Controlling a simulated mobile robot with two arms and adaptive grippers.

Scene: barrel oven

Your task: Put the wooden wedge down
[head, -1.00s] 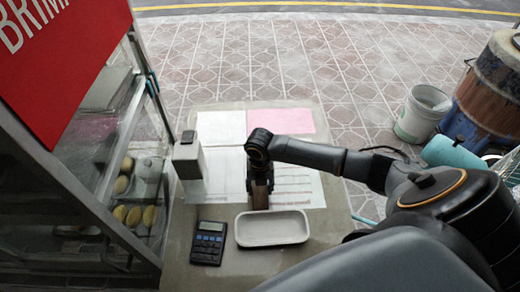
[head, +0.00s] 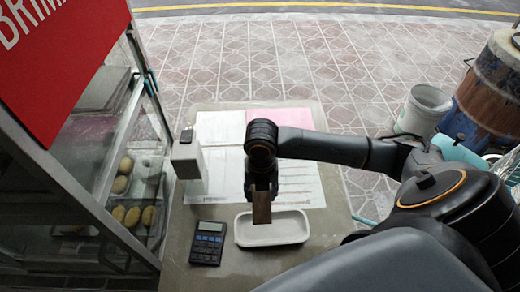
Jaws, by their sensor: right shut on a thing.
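The wooden wedge (head: 262,207) is a small brown block in the head view. My right gripper (head: 261,190) points down and is shut on it. The wedge shows in front of the back part of a white tray (head: 272,241) on the table. I cannot tell how high it is above the tray or whether it touches it. My left gripper is not in view.
A calculator (head: 208,243) lies left of the tray. A white box-shaped item (head: 188,160) stands behind it, beside paper sheets (head: 298,180). A glass display case (head: 105,165) borders the table on the left. A bucket (head: 423,108) stands at the right.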

